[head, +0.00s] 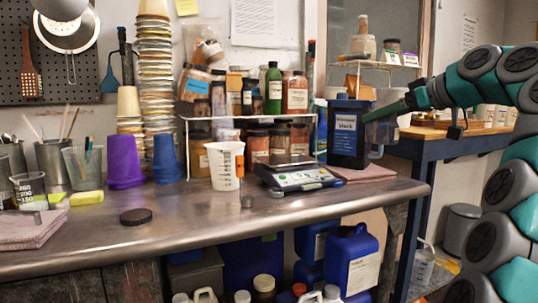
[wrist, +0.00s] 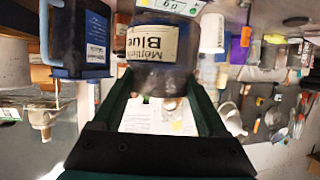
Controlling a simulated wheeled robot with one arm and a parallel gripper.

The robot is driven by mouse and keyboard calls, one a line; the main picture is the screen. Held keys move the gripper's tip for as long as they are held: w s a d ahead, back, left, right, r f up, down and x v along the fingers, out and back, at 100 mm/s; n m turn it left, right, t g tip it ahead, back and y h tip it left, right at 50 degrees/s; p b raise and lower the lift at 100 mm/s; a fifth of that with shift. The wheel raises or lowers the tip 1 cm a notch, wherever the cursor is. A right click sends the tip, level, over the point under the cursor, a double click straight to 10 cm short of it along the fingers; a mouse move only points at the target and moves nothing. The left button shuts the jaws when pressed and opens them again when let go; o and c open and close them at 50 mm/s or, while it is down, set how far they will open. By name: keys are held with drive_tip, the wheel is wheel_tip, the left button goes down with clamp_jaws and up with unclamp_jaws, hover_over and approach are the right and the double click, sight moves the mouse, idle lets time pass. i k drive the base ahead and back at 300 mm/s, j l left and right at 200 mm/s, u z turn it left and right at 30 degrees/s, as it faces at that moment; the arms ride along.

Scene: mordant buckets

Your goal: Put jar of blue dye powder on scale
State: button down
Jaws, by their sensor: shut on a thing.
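The jar of blue dye powder (wrist: 158,45), with a white label reading "Blue", is between the fingers of my gripper (wrist: 160,92) in the wrist view, which looks upside down. In the head view my gripper (head: 376,115) is shut on the jar (head: 381,132), right of the dark blue container and above the right end of the bench. The jar's lower part is hard to make out there. The scale (head: 298,178), with a blue front and lit display, stands on the bench to the left of the jar. Its plate looks empty.
A dark blue labelled container (head: 348,132) stands between the scale and my gripper. A white measuring beaker (head: 225,165) is left of the scale. A wire rack with several jars (head: 272,140) stands behind. The bench front (head: 200,215) is mostly clear.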

sight(287, 158)
drive_tip(key=i+j, duration=0.95)
